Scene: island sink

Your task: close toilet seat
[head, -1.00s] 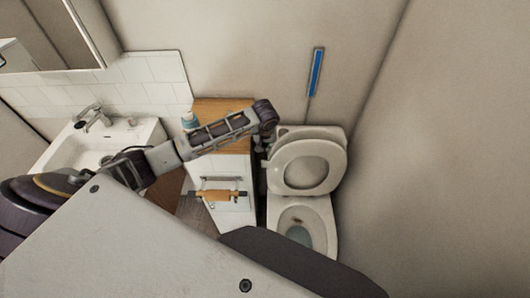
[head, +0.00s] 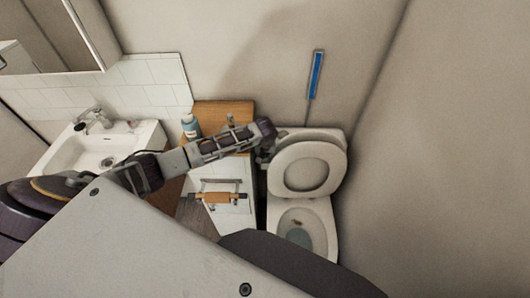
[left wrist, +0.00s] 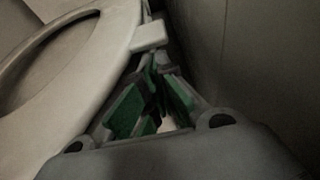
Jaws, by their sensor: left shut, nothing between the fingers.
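The toilet seat (head: 337,171) is raised above the open toilet bowl (head: 322,238), leaning back towards the cistern (head: 336,137) in the head view. My left gripper (head: 264,158) is at the seat's upper left side, partly hidden by its own arm. In the left wrist view the seat (left wrist: 112,62) fills the left side as a pale ring. There the gripper (left wrist: 157,80) with green pads is shut and empty, close beside the seat's rim. I cannot tell whether they touch. My right gripper is not in view.
A wooden-topped cabinet (head: 238,111) stands left of the toilet with a bottle (head: 191,126) on top. A towel rail (head: 218,197) is on its front. A sink (head: 62,150) is further left. A blue-handled brush (head: 316,75) hangs on the back wall. Walls close in on the right.

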